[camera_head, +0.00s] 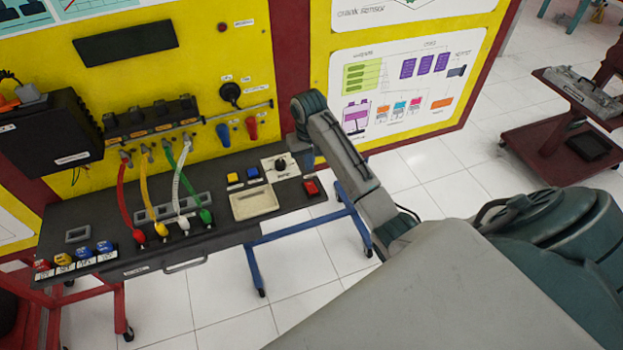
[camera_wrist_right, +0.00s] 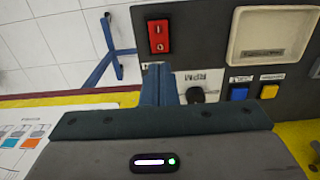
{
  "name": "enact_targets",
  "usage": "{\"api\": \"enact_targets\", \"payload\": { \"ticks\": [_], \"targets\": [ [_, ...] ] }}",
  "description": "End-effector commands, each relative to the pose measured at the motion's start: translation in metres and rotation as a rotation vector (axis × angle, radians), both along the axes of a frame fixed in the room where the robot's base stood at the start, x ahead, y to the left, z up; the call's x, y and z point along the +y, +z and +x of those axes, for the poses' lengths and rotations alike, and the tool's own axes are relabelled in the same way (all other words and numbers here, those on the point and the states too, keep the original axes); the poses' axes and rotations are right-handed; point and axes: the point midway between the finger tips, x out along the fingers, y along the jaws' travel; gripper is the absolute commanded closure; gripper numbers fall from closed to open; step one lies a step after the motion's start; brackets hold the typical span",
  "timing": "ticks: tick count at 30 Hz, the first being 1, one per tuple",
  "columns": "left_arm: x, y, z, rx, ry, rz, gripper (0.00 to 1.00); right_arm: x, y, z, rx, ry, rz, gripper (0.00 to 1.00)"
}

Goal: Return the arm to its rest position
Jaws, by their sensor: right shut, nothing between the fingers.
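My right arm (camera_head: 345,165) reaches up from the lower right in the head view, its far end in front of the yellow panel and beside the bench's right end. My right gripper (camera_wrist_right: 160,84) shows in the right wrist view as blue-grey fingers, closed together and empty. In that view the fingertips overlap the gap between the red switch (camera_wrist_right: 158,36) and the RPM knob (camera_wrist_right: 196,95). I cannot tell how far above the console they are. In the head view the fingers are hard to make out. My left gripper is not in view.
The dark bench (camera_head: 225,235) carries a beige tray (camera_head: 254,204), yellow and blue buttons (camera_head: 243,176), and several coloured hoses. The yellow panel (camera_head: 215,75) stands behind. A red cart (camera_head: 560,150) is at the right. White floor (camera_head: 430,165) lies between.

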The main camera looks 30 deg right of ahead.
Motion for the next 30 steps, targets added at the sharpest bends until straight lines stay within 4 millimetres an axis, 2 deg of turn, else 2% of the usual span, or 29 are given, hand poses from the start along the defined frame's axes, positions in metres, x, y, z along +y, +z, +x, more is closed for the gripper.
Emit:
{"api": "enact_targets", "payload": {
  "ticks": [11,14,16,20,24,30],
  "targets": [
    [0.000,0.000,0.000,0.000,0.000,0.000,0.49,0.000,-0.001,0.000,0.000,0.001,0.000,1.00],
    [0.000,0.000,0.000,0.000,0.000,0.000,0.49,0.003,-0.007,-0.008,-0.003,0.010,-0.004,1.00],
    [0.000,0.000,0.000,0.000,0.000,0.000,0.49,0.009,-0.016,-0.021,-0.012,0.028,-0.012,1.00],
    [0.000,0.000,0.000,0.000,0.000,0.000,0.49,0.024,-0.038,-0.062,-0.048,0.080,-0.034,1.00],
    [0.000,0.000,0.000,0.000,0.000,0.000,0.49,0.043,-0.055,-0.118,-0.099,0.146,-0.057,1.00],
    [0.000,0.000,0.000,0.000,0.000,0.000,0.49,0.067,-0.057,-0.199,-0.176,0.224,-0.081,1.00]
  ]
}}
